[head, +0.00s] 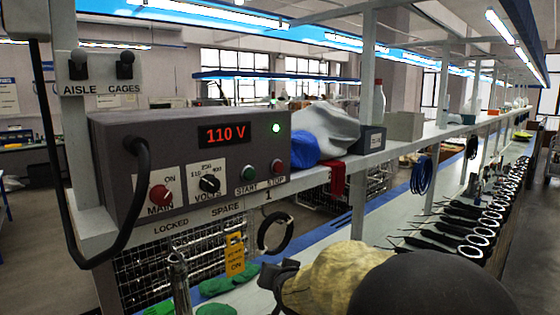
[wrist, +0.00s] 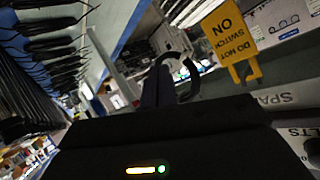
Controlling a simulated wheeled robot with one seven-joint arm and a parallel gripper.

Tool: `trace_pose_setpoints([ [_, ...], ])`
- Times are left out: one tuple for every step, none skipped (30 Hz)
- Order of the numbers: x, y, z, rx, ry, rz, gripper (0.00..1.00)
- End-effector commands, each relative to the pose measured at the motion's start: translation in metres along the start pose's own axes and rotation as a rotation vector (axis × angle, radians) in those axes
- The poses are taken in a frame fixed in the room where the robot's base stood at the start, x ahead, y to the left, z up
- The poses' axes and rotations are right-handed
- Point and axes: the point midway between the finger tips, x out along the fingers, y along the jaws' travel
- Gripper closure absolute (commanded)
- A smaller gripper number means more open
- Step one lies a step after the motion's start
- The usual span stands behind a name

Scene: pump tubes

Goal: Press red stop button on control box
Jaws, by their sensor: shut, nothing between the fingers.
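The grey control box (head: 119,134) stands on the shelf at the left of the head view, its display reading 110 V. The red stop button (head: 277,167) is at the lower right of its front, beside the green start button (head: 248,173). My gripper (head: 268,270) is below the box and the stop button, apart from both, and partly hidden by my arm. In the wrist view my dark gripper (wrist: 171,75) is shut and empty. The stop button is not visible in the wrist view.
A yellow "do not switch on" tag (head: 235,255) hangs below the box and shows large in the wrist view (wrist: 232,35). A black cable (head: 135,215) loops at the box's left. A blue and grey cloth (head: 325,133) lies right of the box. Several black tools (head: 470,215) line the bench.

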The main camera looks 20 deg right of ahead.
Motion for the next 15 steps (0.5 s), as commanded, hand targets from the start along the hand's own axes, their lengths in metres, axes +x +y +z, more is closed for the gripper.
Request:
trace_pose_setpoints([
  [-0.003,-0.002,-0.032,0.04,0.078,-0.006,1.0],
  [-0.004,-0.002,-0.05,0.064,0.127,-0.011,1.0],
  [-0.007,-0.001,-0.072,0.097,0.19,-0.018,1.0],
  [-0.01,-0.001,-0.089,0.121,0.238,-0.024,1.0],
  [-0.013,-0.001,-0.105,0.144,0.286,-0.03,1.0],
  [-0.018,0.0,-0.128,0.173,0.35,-0.041,1.0],
  [-0.022,0.001,-0.143,0.194,0.396,-0.048,1.0],
  [-0.027,0.002,-0.158,0.213,0.44,-0.054,1.0],
  [-0.033,0.004,-0.175,0.238,0.493,-0.063,1.0],
  [-0.037,0.005,-0.187,0.252,0.53,-0.07,1.0],
  [-0.041,0.006,-0.196,0.265,0.561,-0.077,1.0],
  [-0.045,0.007,-0.207,0.279,0.595,-0.084,1.0],
  [-0.048,0.007,-0.213,0.287,0.616,-0.089,1.0],
  [-0.051,0.008,-0.218,0.294,0.633,-0.093,1.0],
  [-0.053,0.009,-0.222,0.3,0.649,-0.096,1.0],
])
